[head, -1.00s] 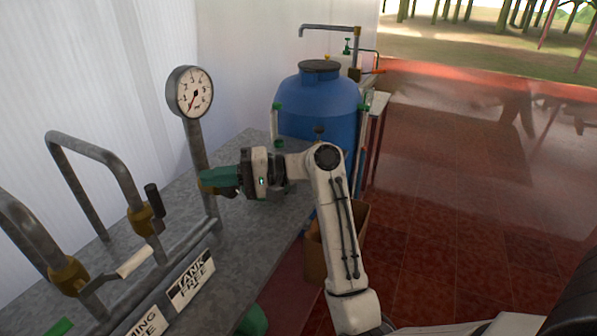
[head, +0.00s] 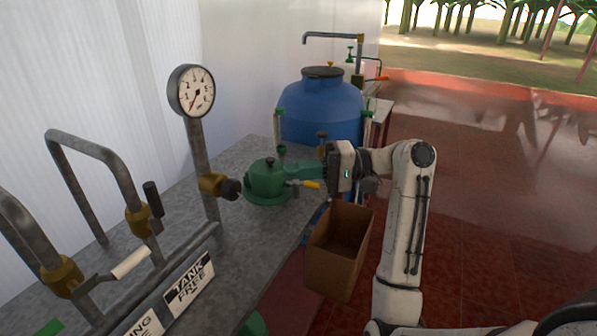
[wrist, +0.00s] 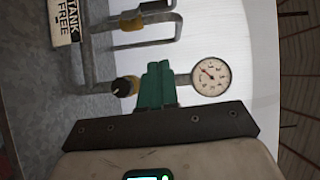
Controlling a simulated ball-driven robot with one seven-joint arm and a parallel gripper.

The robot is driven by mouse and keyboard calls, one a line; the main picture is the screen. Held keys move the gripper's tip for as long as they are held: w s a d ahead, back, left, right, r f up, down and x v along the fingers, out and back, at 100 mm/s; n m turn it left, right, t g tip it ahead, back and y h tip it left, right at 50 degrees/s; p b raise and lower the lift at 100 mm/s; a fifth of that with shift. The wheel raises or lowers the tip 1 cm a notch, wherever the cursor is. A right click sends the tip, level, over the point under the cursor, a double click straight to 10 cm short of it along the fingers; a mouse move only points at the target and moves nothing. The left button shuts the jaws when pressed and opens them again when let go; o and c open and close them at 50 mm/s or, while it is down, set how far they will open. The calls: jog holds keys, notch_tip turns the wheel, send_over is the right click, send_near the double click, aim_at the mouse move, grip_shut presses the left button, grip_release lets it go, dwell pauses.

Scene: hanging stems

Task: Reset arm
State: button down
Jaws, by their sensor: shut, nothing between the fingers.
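My gripper (head: 291,171) is at the end of my white arm, over the right edge of the grey bench (head: 235,265). Its green fingers point left and are shut with nothing between them. In the head view they are just behind and right of a green dome-shaped fitting (head: 267,184) with a yellow-handled lever; I cannot tell whether they touch. In the wrist view the closed fingers (wrist: 156,86) point toward the pipework, with the pressure gauge (wrist: 210,75) to their right and a brass valve (wrist: 126,86) to their left.
A blue tank (head: 321,112) stands behind my gripper. An open cardboard box (head: 337,262) is below my arm at the bench's right side. Bent pipes (head: 100,155) and a gauge (head: 192,91) rise from the bench at left. The red tiled floor (head: 480,180) is clear on the right.

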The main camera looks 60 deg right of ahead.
dwell(0.6)
jog(key=a+f+n+g+h, duration=0.1)
jog(key=a+f+g, duration=0.1)
jog(key=a+f, duration=0.45)
jog(key=a+f+g+h, duration=0.2)
jog(key=a+f, duration=0.1)
jog(key=f, duration=0.6)
jog(key=a+f+n+g+h, duration=0.1)
jog(key=a+f+g, duration=0.1)
jog(key=a+f, duration=0.35)
jog(key=s+a+f+n+g+h, duration=0.2)
jog(key=s+f+n+g+h, duration=0.1)
jog(key=s+f, duration=0.3)
jog(key=s+a+f+n+g+h, duration=0.3)
jog(key=s+f, duration=0.4)
jog(key=s, duration=0.4)
jog(key=shift+f+n+g+h, duration=0.15)
jog(key=shift+n+g+h, duration=0.15)
jog(key=shift+n+g, duration=0.5)
jog(key=shift+s, duration=0.1)
